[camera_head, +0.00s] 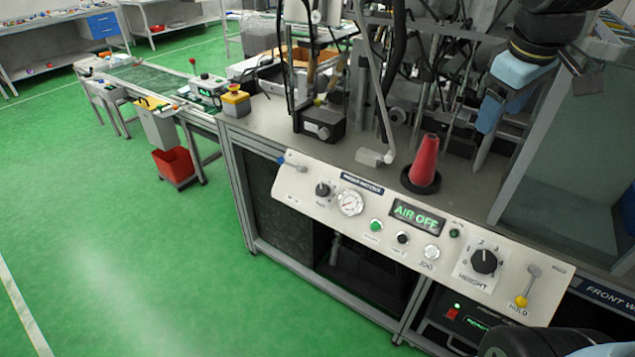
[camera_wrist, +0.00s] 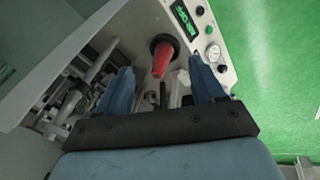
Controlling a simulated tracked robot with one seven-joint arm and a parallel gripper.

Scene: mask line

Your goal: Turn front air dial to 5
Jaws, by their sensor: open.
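The white control panel (camera_head: 330,205) runs along the machine's front in the head view. A small black knob (camera_head: 323,189) sits near its left end, beside a round pressure gauge (camera_head: 349,203). A larger black dial (camera_head: 484,261) with numbers around it, labelled HEIGHT, sits towards the right end. A lit display (camera_head: 416,217) reads AIR OFF. My gripper (camera_wrist: 161,66) is open and empty in the wrist view, its two blue fingers apart. Part of the panel shows beyond them, with the gauge (camera_wrist: 213,52). In the head view my arm is at upper right, away from both dials.
A red cone (camera_head: 424,160) stands on the bench behind the panel. Green, black and white buttons line the panel's middle. A yellow-tipped lever (camera_head: 522,300) is at its right end. Machine rods and hoses crowd behind. Green floor (camera_head: 130,250) is open in front and left.

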